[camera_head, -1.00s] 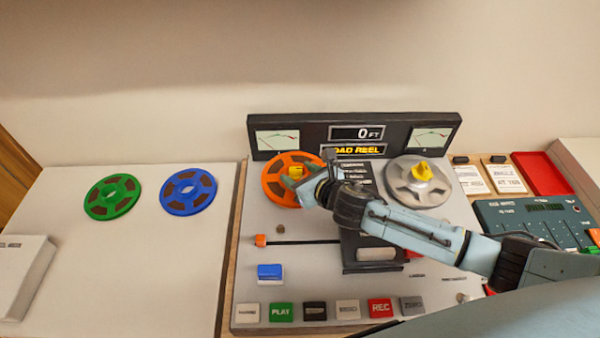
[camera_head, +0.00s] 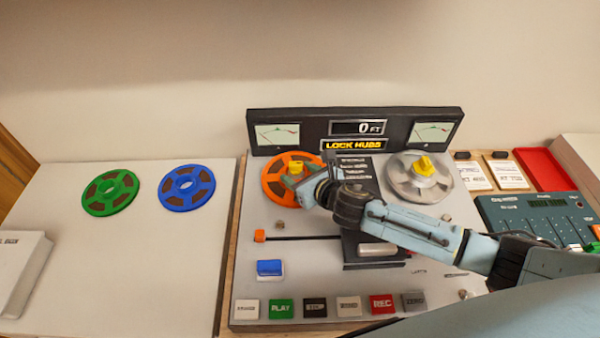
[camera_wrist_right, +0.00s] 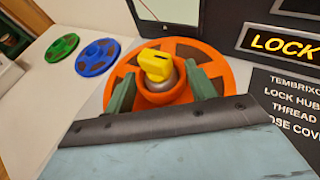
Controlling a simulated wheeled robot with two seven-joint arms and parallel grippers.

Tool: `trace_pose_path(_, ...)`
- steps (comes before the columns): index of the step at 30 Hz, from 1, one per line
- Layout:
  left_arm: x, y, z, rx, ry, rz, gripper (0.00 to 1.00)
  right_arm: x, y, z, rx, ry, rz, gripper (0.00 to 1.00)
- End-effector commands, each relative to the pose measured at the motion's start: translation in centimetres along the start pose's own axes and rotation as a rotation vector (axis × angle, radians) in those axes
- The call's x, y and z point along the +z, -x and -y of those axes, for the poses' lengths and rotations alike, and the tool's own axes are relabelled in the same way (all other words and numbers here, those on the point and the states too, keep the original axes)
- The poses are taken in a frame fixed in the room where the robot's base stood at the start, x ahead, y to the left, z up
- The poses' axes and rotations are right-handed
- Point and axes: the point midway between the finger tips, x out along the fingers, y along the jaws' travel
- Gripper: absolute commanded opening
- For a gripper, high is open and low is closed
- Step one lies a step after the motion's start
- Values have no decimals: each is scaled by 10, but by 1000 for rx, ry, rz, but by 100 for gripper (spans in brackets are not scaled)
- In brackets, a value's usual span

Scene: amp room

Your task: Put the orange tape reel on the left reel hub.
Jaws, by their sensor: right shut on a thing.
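The orange tape reel (camera_head: 275,190) sits around the left reel hub on the tape deck, and the hub's yellow knob (camera_wrist_right: 156,65) stands up through the reel's centre. The reel also shows in the right wrist view (camera_wrist_right: 215,65). My right gripper (camera_wrist_right: 165,92) is shut on the reel's raised orange centre, with one green finger on each side. In the head view my right gripper (camera_head: 296,182) covers part of the reel. My left gripper is not in view.
A silver reel (camera_head: 402,180) with a yellow knob sits on the right hub. The deck display (camera_head: 355,145) reads "LOCK HUBS". A green reel (camera_head: 97,205) and a blue reel (camera_head: 175,203) lie on the white table to the left. A red tray (camera_head: 543,171) is at the right.

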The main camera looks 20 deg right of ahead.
Motion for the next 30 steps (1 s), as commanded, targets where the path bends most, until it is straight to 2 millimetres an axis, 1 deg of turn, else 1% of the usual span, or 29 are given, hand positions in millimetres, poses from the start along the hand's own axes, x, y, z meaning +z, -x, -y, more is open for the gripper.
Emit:
trace_pose_path(2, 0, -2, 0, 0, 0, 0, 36, -1, -1, 0, 1, 0, 3, 22)
trace_pose_path(3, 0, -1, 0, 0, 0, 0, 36, 0, -1, 0, 1, 0, 3, 59)
trace_pose_path(8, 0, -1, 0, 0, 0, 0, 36, 0, -1, 0, 1, 0, 2, 80)
trace_pose_path(16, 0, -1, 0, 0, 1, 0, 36, -2, 0, 0, 0, 0, -2, 81)
trace_pose_path(20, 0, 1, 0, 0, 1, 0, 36, -3, 7, 1, -1, 2, -3, 81)
trace_pose_path(23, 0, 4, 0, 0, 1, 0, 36, -2, 21, 0, 1, 2, -2, 81)
trace_pose_path(26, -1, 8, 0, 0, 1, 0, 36, -2, 40, 1, 1, 3, -2, 81)
trace_pose_path(30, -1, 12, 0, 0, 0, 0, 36, -2, 72, 0, 1, 3, -3, 81)
